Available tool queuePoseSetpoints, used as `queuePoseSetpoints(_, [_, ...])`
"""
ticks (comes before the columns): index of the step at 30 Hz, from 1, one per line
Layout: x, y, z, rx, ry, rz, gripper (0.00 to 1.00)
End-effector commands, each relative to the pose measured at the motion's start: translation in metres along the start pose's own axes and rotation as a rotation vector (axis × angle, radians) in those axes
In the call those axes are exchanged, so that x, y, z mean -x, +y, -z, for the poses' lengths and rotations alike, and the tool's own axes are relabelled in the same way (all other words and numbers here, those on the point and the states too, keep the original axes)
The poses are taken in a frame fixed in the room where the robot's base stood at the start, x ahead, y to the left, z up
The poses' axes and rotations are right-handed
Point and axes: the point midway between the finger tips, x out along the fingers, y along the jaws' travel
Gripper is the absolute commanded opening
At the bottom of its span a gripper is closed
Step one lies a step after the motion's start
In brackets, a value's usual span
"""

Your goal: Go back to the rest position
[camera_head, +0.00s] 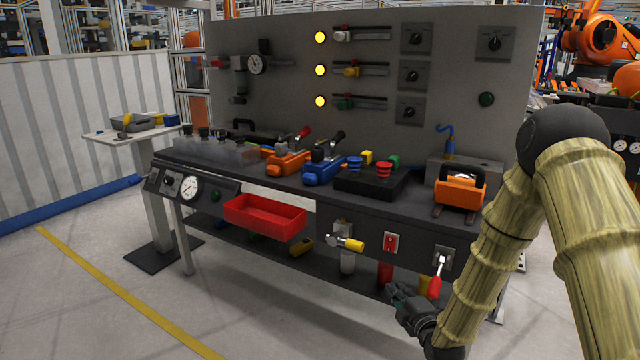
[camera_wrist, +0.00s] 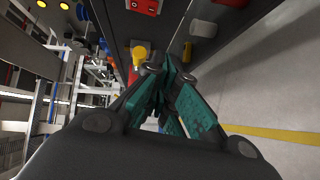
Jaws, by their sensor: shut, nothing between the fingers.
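My gripper (camera_head: 402,303) is low in front of the workbench (camera_head: 330,203), at the lower middle right of the head view. Its fingers are shut with nothing between them. In the wrist view my gripper (camera_wrist: 158,75) shows dark green fingers close together. A red-handled lever (camera_head: 435,286) on the bench front is just above and right of my gripper in the head view. A yellow-handled valve (camera_head: 350,243) and a red switch (camera_head: 391,243) are also on the bench front, up and left of my gripper. No contact with these parts shows.
A red bin (camera_head: 264,217) juts from the bench front. The lower shelf (camera_head: 235,240) holds bottles and small parts. The floor (camera_head: 90,320) in front is clear.

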Motion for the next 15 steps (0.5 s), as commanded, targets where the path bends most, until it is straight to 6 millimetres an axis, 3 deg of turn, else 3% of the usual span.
queuePoseSetpoints(1, [0.011, -0.028, 0.005, -0.07, -0.01, 0.069, 0.0])
queuePoseSetpoints(6, [0.058, -0.114, 0.017, -0.349, -0.097, 0.299, 0.0])
queuePoseSetpoints(11, [0.115, -0.185, 0.029, -0.597, -0.234, 0.495, 0.0])
queuePoseSetpoints(15, [0.175, -0.24, 0.039, -0.8, -0.396, 0.648, 0.0])
